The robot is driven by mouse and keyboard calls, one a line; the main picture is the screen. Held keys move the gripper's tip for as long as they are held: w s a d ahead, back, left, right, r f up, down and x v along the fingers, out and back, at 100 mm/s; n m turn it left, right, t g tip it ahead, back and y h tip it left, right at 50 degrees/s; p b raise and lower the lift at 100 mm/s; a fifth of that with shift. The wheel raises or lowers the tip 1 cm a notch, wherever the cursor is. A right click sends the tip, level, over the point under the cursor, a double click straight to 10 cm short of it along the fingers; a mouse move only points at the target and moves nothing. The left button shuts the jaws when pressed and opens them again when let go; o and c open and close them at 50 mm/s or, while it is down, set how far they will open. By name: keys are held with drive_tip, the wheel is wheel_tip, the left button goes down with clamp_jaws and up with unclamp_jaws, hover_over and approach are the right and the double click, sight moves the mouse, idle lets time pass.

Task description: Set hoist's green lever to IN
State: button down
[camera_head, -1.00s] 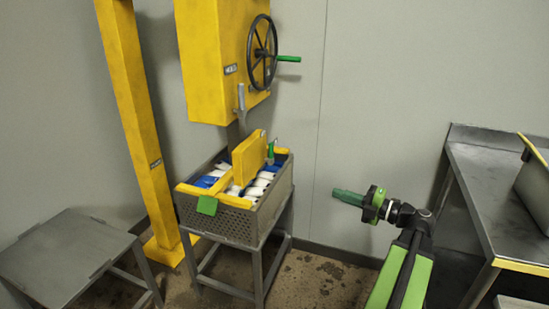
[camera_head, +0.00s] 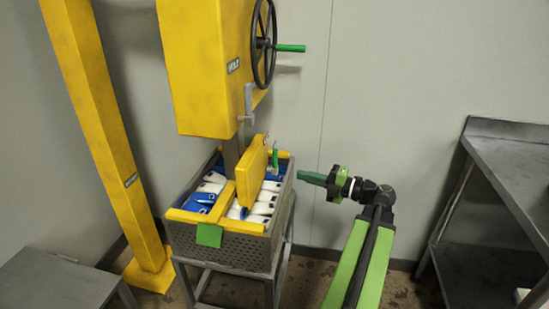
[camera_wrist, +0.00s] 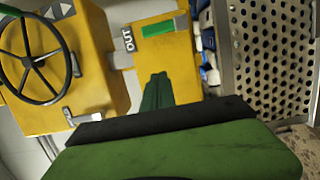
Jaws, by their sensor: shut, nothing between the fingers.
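The yellow hoist (camera_head: 195,75) hangs at the upper left, with a yellow block (camera_head: 250,175) below it, over the basket. A small green lever (camera_head: 275,157) shows at the block's right side. In the wrist view the green lever (camera_wrist: 164,28) lies on the yellow block (camera_wrist: 170,65), beside a label (camera_wrist: 128,38) that seems to read OUT. My gripper (camera_head: 303,176) is shut and empty, pointing left, just right of the basket and apart from the lever. Its dark green fingers (camera_wrist: 157,92) also show in the wrist view, below the lever.
A grey perforated basket (camera_head: 238,250) of blue and white packs stands on a metal stand (camera_head: 284,262). A handwheel (camera_head: 262,42) with a green handle (camera_head: 290,48) is on the hoist. A low table (camera_head: 50,280) is left; a metal bench (camera_head: 515,170) is right.

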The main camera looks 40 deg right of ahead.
sight(275, 161)
drive_tip(key=shift+w+d, duration=0.2)
drive_tip(key=shift+w, duration=5.6)
